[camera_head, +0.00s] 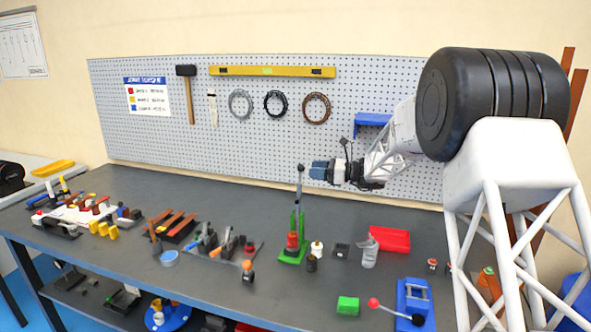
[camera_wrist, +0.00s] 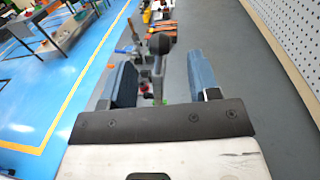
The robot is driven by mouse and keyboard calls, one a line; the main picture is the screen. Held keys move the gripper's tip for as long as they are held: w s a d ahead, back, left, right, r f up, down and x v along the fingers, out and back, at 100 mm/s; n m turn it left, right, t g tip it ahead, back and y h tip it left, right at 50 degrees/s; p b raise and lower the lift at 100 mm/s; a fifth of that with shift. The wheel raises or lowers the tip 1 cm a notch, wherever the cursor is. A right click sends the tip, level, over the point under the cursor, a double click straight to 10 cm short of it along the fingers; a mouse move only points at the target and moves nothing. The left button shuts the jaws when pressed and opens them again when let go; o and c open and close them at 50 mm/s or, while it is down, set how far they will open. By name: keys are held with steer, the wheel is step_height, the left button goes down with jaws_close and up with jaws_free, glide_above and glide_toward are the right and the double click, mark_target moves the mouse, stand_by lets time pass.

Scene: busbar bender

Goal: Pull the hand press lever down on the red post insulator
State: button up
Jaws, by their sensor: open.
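The hand press (camera_head: 297,220) is a green frame standing on the workbench, with its lever (camera_head: 299,185) pointing straight up and ending in a dark knob. The red post insulator (camera_head: 292,242) stands upright on the green base under the press. My gripper (camera_head: 314,170) is open and level with the upper part of the lever, close to its right in the head view. In the wrist view, the lever's dark knob (camera_wrist: 160,44) shows between and beyond the two blue fingers of my gripper (camera_wrist: 157,75). Nothing is held. Whether the fingers touch the lever cannot be told.
Beside the press stand a white and black insulator (camera_head: 316,248), a grey tool (camera_head: 369,252) and a red tray (camera_head: 390,239). A blue device (camera_head: 414,302) is at the front right. A pegboard (camera_head: 250,130) rises behind the workbench (camera_head: 200,290).

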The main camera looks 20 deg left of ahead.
steer(key=a, duration=0.7)
steer(key=shift+s+a, duration=0.15)
steer(key=shift+s, duration=0.25)
jaws_close()
